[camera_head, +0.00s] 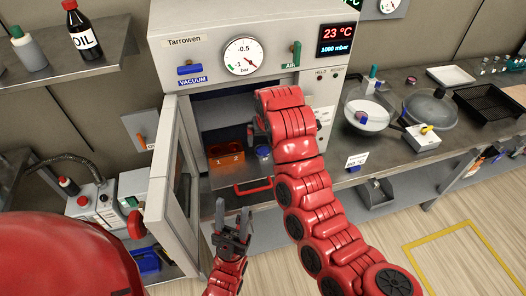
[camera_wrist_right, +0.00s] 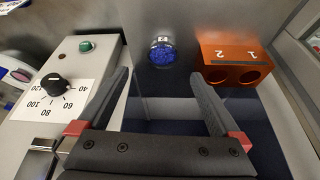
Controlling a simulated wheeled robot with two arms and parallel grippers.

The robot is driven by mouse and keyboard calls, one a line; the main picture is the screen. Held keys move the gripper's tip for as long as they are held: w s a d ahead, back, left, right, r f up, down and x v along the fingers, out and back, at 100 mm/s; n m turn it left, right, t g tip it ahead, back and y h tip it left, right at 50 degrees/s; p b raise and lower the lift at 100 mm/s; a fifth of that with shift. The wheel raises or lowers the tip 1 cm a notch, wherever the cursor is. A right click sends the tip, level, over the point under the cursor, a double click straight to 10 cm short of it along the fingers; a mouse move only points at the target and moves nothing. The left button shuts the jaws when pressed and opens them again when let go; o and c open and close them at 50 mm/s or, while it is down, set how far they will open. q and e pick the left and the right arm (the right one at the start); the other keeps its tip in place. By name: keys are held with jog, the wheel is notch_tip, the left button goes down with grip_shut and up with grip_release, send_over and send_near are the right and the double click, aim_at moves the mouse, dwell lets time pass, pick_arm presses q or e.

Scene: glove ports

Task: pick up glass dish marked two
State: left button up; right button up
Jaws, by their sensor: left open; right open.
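A small round glass dish with blue contents (camera_wrist_right: 162,52) stands on the grey shelf in the right wrist view. It also shows in the head view (camera_head: 263,153), beside the orange block. My left gripper (camera_head: 232,222) is open and empty, low in front of the oven.
The vacuum oven (camera_head: 235,88) has its door (camera_head: 175,185) swung open to the left. A red-handled shelf (camera_head: 240,180) lies in its opening. A panel with a black knob (camera_wrist_right: 53,84) is left in the wrist view. A scale with a white bowl (camera_head: 366,115) stands right.

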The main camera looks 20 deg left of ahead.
aim_at(263, 153)
jog(key=shift+x, duration=1.05)
jog(key=shift+w+a+f+p, duration=0.1)
jog(key=shift+f+p, duration=0.15)
jog(key=shift+p, duration=0.3)
jog(key=f, duration=0.1)
jog(key=f+p, duration=0.2)
jog(key=shift+w+a+f, duration=0.1)
jog(key=shift+a+f, duration=0.05)
jog(key=shift+a, duration=0.1)
jog(key=shift+w+a+f, duration=0.15)
jog(key=shift+w+f, duration=0.1)
jog(key=shift+f, duration=0.35)
jog(key=c, duration=1.4)
